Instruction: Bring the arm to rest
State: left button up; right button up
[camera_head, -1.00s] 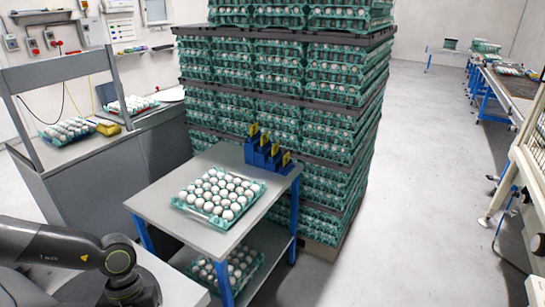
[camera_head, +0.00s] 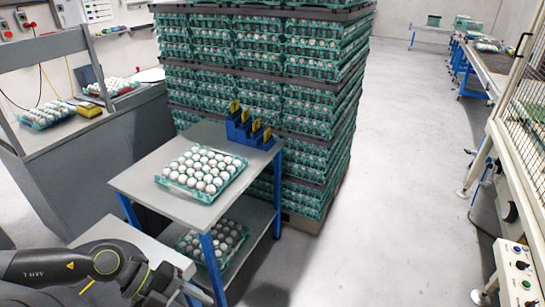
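My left arm (camera_head: 55,265) reaches in from the lower left of the head view, dark grey with a green-lit joint. Its outer end, with dark and grey parts of the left gripper (camera_head: 168,287), sits at the bottom edge, in front of the small cart. The fingers are partly cut off, and I cannot tell if they are open or hold anything. A green egg tray (camera_head: 203,194) full of white eggs rests on the top of the cart (camera_head: 132,180), apart from my arm. My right gripper is not in view.
Another egg tray (camera_head: 184,247) sits on the cart's lower shelf. A blue stepped holder (camera_head: 247,134) with yellow pieces stands at the cart's back corner. A tall stack of egg trays (camera_head: 262,95) rises behind. A fenced machine (camera_head: 510,150) stands right; the floor (camera_head: 400,150) between is clear.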

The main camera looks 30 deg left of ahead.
pick_arm(q)
jog(key=w+r+n+t+y, duration=0.2)
jog(key=w+r+n+t, duration=0.5)
jog(key=w+t, duration=0.25)
jog(key=w+a+n+t+y, duration=0.1)
jog(key=a+n+t+y, duration=0.2)
jog(key=a+n+y, duration=0.4)
jog(key=s+f+n+g+y, duration=0.55)
jog(key=f+n+g, duration=0.25)
jog(key=f+n, duration=0.2)
jog(key=s+d+f+g+h, duration=0.4)
jog(key=s+d+f+g, duration=0.15)
jog(key=d, duration=0.35)
notch_tip(320, 180, down, 26)
jog(key=s+a+b, duration=0.1)
jog(key=s+a, duration=0.1)
jog(key=s+d+f+g+b, duration=0.1)
jog(key=s+f, duration=1.3)
jog(key=f, duration=0.2)
jog(key=shift+n+g+h, duration=0.3)
jog(key=shift+h, duration=0.05)
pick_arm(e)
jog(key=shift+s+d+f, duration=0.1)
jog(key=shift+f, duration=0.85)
pick_arm(q)
jog(key=shift+d, duration=0.1)
